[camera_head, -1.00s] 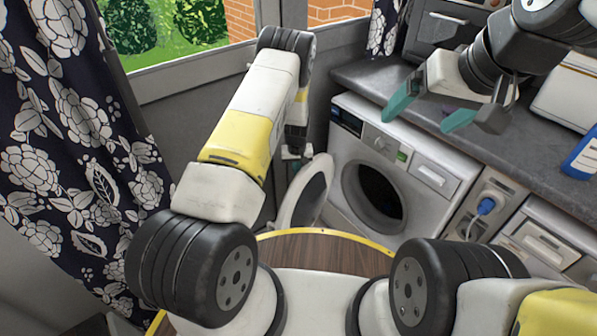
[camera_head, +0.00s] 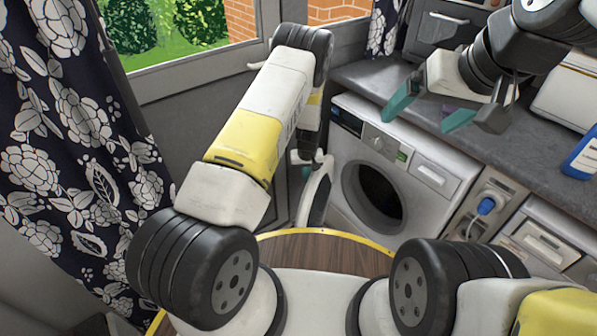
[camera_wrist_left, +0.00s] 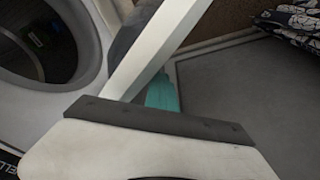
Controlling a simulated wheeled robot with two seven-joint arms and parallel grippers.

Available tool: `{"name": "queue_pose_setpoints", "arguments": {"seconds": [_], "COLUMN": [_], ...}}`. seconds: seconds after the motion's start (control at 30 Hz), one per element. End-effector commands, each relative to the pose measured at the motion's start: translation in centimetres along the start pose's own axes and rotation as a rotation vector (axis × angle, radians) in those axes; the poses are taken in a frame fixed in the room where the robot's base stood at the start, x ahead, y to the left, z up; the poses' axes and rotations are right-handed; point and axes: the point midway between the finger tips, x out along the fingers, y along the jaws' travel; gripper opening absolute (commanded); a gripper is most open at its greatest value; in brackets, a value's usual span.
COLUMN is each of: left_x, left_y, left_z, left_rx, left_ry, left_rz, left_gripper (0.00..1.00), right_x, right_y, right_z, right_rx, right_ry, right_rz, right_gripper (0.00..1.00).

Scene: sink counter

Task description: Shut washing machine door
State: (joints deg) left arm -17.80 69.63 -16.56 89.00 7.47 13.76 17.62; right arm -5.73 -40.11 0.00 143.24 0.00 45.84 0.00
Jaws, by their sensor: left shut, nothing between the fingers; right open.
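The white washing machine (camera_head: 425,178) stands under the counter with its round dark opening (camera_head: 380,196) uncovered. Its round door (camera_head: 303,205) stands open to the left of the opening, seen narrow and at an angle. My left gripper (camera_head: 299,158) is low behind the door's upper part, partly hidden by my arm; it is shut and empty. The left wrist view shows a teal fingertip (camera_wrist_left: 162,93) beside a pale bar that looks like the door's edge (camera_wrist_left: 165,45); contact is unclear. My right gripper (camera_head: 428,112) is open and empty above the counter.
The grey counter (camera_head: 365,75) runs above the machine. A blue bottle (camera_head: 582,158) stands on it at the right. A blue plug (camera_head: 486,206) sits beside the machine. A patterned curtain (camera_head: 75,150) hangs at the left.

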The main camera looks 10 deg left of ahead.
Motion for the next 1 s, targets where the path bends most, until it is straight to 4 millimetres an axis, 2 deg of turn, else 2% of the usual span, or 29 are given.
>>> {"name": "queue_pose_setpoints", "arguments": {"seconds": [0.4, 0.83, 1.0], "left_x": [-0.3, -0.4, -0.5], "left_y": [2.7, 3.0, 4.0], "left_z": [1.9, 2.1, 2.6], "left_rx": [0.000, 0.000, 0.003], "left_ry": [-0.002, -0.001, -0.002], "left_rz": [0.000, 0.000, 0.001], "left_gripper": [0.00, 0.00, 0.00], "right_x": [0.0, 0.0, 0.0], "right_y": [0.0, 0.0, 0.0], "right_z": [0.0, 0.0, 0.0], "right_rx": [0.000, 0.000, 0.000], "right_ry": [0.000, 0.000, 0.000], "right_rz": [0.000, 0.000, 0.000], "right_gripper": [0.89, 0.89, 0.89]}}
